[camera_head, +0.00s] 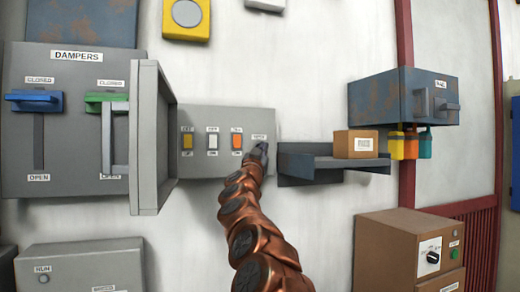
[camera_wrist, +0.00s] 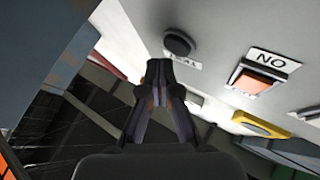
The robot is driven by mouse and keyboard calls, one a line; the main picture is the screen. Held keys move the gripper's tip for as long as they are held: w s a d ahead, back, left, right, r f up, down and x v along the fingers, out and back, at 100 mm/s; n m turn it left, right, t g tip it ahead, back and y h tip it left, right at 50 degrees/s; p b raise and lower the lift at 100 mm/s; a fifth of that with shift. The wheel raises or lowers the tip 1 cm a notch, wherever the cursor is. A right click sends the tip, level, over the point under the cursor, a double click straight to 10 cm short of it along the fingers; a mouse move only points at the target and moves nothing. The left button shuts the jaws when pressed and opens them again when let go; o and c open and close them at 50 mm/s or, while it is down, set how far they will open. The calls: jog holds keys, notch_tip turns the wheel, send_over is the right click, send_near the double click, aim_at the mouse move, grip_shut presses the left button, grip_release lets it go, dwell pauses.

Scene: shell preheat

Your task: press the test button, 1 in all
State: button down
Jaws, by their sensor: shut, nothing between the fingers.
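The test button is a round black knob (camera_wrist: 178,42) on a grey panel, with a small label (camera_wrist: 182,63) beside it in the wrist view. In the head view the panel (camera_head: 220,115) shows the label (camera_head: 259,137), and my gripper (camera_head: 261,151) covers the place under it, hiding the button. My gripper is shut and empty. In the wrist view its fingertips (camera_wrist: 159,68) are close to the button, below and left of it, with a small gap in the picture. Contact is not visible.
Yellow (camera_head: 187,141), white (camera_head: 212,141) and orange (camera_head: 237,141) switches sit left of my gripper. An open grey door (camera_head: 150,140) stands out further left. A dark shelf (camera_head: 310,165) with a cardboard box (camera_head: 356,144) is close on the right.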

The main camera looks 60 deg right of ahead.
jog(key=shift+w+d, duration=0.1)
jog(key=shift+w, duration=0.05)
dwell(0.7)
jog(key=shift+w+d+p, duration=0.15)
jog(key=shift+w+p, duration=0.1)
jog(key=shift+p, duration=0.1)
jog(key=shift+w+d, duration=0.2)
jog(key=shift+w, duration=0.15)
dwell(0.9)
jog(key=shift+s, duration=0.1)
jog(key=shift+s+a, duration=0.45)
jog(key=shift+s, duration=0.15)
jog(key=shift+s, duration=0.1)
jog(key=shift+s+a+b, duration=0.25)
jog(key=shift+s+a, duration=0.45)
jog(key=shift+s, duration=0.3)
jog(key=shift+s+a+b, duration=0.25)
jog(key=shift+s+a, duration=0.45)
jog(key=shift+s, duration=0.3)
